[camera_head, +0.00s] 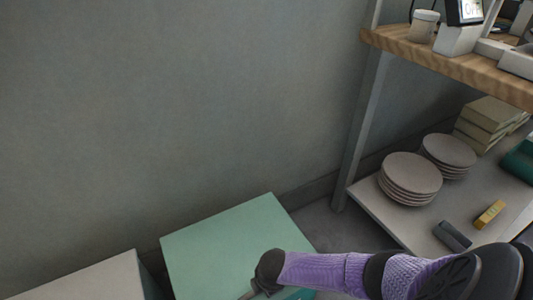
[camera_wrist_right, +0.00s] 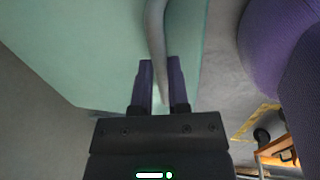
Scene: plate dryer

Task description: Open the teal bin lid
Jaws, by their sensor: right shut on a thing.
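The teal bin lid (camera_head: 225,238) shows as a flat, pale green top at the bottom centre of the head view, and it looks closed there. In the right wrist view a broad teal bin surface (camera_wrist_right: 75,50) fills the left and upper part. My right gripper (camera_wrist_right: 160,85) has its two fingers on either side of a thin, curved grey-green bar or rim (camera_wrist_right: 155,35) of the bin. It is shut on that part. In the head view the fingertips are at the bottom edge by the lid's front and are hard to make out. My left gripper is not in view.
A pale box top (camera_head: 95,280) stands left of the bin. On the right, a low shelf (camera_head: 385,218) holds stacked plates (camera_head: 410,178), a yellow block (camera_head: 489,214) and a dark block (camera_head: 452,236). A wooden shelf (camera_head: 450,65) is above. A bare wall rises behind the bin.

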